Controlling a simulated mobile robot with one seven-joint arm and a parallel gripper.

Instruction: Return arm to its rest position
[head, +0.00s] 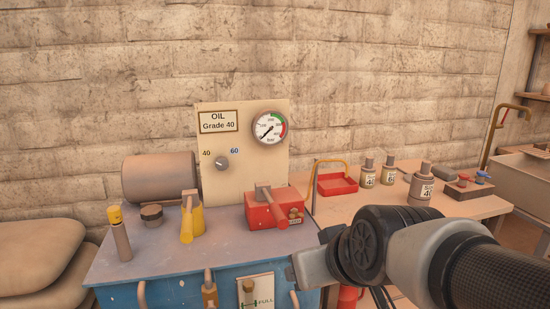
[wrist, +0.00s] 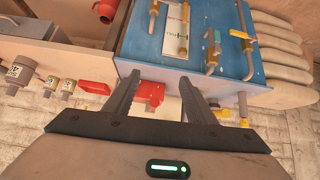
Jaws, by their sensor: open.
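My arm reaches in from the lower right of the head view, in front of the bench. My gripper (head: 308,270) is at its left end, in front of the blue machine's right edge. In the wrist view my gripper (wrist: 160,85) has its two dark fingers apart, with nothing between them touching. That view is turned over, with the blue cabinet (wrist: 185,35) at the top. The blue cabinet also shows in the head view (head: 180,298), partly hidden by my arm.
On the machine stand a red box (head: 272,212) with a lever, a yellow-handled valve (head: 190,220) and a yellow-topped post (head: 121,238). A panel (head: 245,150) carries a gauge and a knob. A red tray (head: 337,184) and labelled bottles (head: 421,186) stand on the right bench. Sacks (head: 38,262) lie left.

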